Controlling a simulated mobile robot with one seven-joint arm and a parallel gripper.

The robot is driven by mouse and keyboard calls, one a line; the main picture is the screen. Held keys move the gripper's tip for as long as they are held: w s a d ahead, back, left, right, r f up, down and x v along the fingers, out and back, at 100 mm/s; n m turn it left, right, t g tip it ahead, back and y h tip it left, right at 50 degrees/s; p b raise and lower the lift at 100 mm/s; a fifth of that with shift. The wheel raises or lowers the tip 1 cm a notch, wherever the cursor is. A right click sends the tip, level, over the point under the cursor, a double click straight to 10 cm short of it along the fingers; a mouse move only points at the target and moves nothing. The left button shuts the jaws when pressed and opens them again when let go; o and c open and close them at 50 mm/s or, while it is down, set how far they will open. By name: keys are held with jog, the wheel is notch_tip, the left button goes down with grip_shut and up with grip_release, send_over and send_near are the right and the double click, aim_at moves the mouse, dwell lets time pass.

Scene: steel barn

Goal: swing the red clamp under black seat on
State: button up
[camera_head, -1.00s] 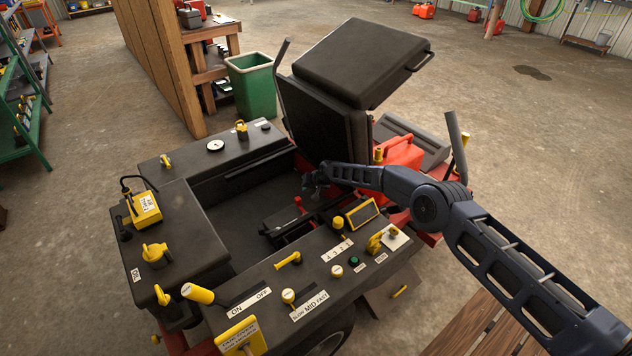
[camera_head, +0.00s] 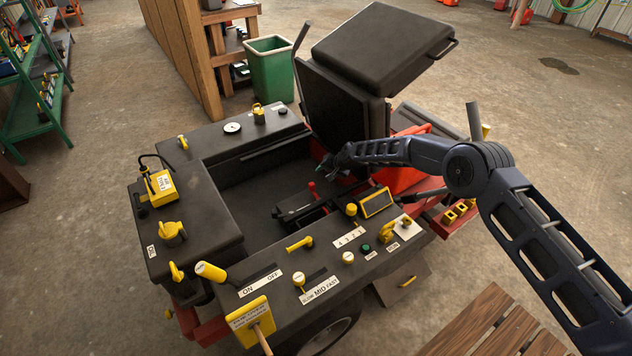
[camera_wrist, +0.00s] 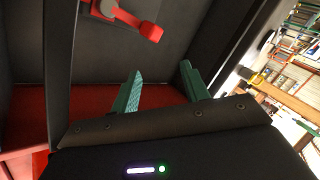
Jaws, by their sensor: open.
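The black seat (camera_head: 385,48) is tipped up over the machine's open black bay. My gripper (camera_head: 327,165) reaches in under it, partly hidden by its wrist. A small red lever-like part (camera_head: 313,188) stands in the bay just below my gripper in the head view. In the wrist view, a red clamp with a lever arm (camera_wrist: 128,17) sits on a dark panel at the top, beyond the fingertips. My gripper's green fingers (camera_wrist: 160,88) are apart with nothing between them. I cannot tell whether the two red parts are the same.
The black console (camera_head: 330,255) with yellow knobs and switches borders the bay in front. A red fuel can (camera_head: 400,175) is close to my forearm. A dark upright post of the bay stands left in the wrist view. A green bin (camera_head: 268,75) is behind.

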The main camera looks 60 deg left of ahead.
aim_at(313, 184)
jog(key=shift+s+d+f+m+t+y, duration=0.2)
jog(key=shift+s+f+m+t, duration=0.4)
jog(key=shift+m, duration=3.95)
jog(key=shift+s+d+f+m+t+y, duration=0.15)
jog(key=shift+s+f+m+t+y, duration=0.45)
jog(key=shift+m, duration=4)
jog(key=shift+s+d+f+m+t, duration=0.25)
jog(key=shift+s+f+m, duration=0.55)
jog(key=shift+m, duration=3.75)
jog(key=shift+s+a+f, duration=0.3)
jog(key=shift+a+f, duration=0.1)
jog(key=shift+f, duration=0.25)
jog(key=shift+a+f, duration=0.25)
jog(key=shift+w+a+r, duration=0.1)
jog(key=shift+w+a, duration=0.15)
jog(key=shift+a, duration=0.25)
jog(key=shift+x, duration=0.85)
jog(key=shift+a+f, duration=0.3)
jog(key=shift+f, duration=0.15)
jog(key=shift+s+a+f, duration=0.1)
jog(key=shift+a+f, duration=0.25)
jog(key=shift+a, duration=0.1)
jog(key=shift+w+a+f, duration=0.25)
jog(key=shift+a+f, duration=0.25)
jog(key=shift+f, duration=0.05)
